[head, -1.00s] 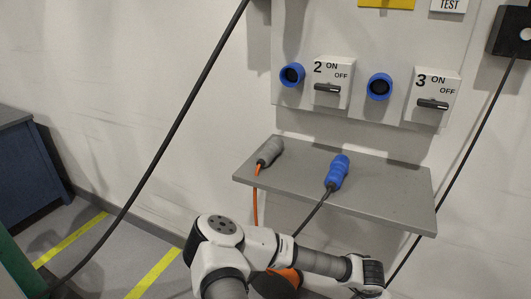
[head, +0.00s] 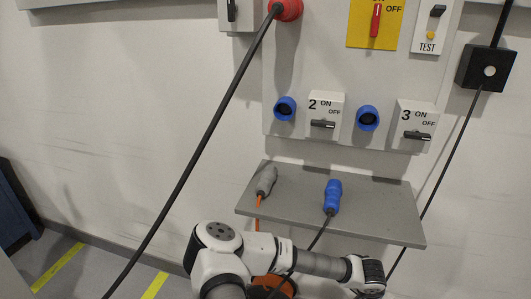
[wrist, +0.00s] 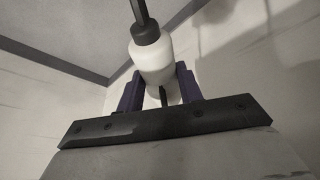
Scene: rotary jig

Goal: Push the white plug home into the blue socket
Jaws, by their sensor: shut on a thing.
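The white plug (wrist: 153,58) is between the two dark fingers of my gripper (wrist: 159,88) in the wrist view. It has a black collar and a black cable leading up out of the picture. My gripper is shut on it. In the head view my wrist is at the lower right, below the shelf; the fingers and the plug cannot be made out there. Two blue sockets show on the wall panel in the head view, one left of switch 2 (head: 285,108) and one left of switch 3 (head: 367,118). Both look empty, and my gripper is well below them.
A grey shelf (head: 405,222) juts out below the panel, between my wrist and the sockets. A grey connector (head: 266,181) and a blue connector (head: 333,196) lie on it. A black cable hangs from a black box (head: 486,69) at right. Another runs from a red plug (head: 288,9).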

